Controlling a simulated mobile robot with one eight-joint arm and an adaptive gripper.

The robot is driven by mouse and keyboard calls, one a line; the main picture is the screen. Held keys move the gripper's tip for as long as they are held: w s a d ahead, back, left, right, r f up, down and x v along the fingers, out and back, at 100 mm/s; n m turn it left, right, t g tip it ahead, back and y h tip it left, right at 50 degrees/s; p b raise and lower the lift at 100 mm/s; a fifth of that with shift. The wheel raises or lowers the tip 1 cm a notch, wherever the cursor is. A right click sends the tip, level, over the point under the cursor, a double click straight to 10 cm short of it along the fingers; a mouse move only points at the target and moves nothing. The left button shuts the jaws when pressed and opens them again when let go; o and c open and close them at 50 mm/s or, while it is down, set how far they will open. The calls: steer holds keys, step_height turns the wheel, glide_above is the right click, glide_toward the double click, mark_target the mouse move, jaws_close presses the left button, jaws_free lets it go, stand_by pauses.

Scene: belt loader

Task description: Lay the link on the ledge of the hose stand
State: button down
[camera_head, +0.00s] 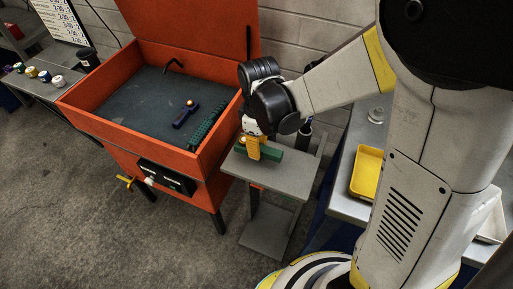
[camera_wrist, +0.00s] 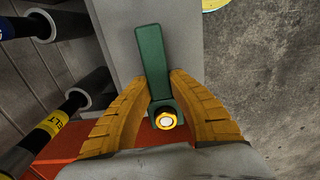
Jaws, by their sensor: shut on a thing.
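The link is a green bar (camera_head: 273,156) with a round end that carries a brass-coloured, white-centred piece. It also shows in the wrist view (camera_wrist: 150,57). My gripper (camera_head: 254,154) has its yellow fingers shut on the link near the round end, one on each side in the wrist view (camera_wrist: 161,88). The bar points away from the gripper over the grey ledge (camera_head: 278,181) of the hose stand. The ledge lies behind the bar in the wrist view (camera_wrist: 121,42). I cannot tell whether the bar touches the ledge.
Dark hose ends (camera_wrist: 80,90) stand beside the ledge at left in the wrist view. An orange bin (camera_head: 110,125) left of the stand holds a blue link (camera_head: 184,117) and a green ribbed piece (camera_head: 207,120). A yellow tray (camera_head: 367,172) lies on the bench to the right.

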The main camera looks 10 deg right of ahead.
steer(key=shift+f+b, duration=0.55)
steer(key=shift+f, duration=0.95)
steer(key=shift+f, duration=0.1)
steer(key=c, duration=1.3)
jaws_free()
steer(key=shift+c, duration=0.2)
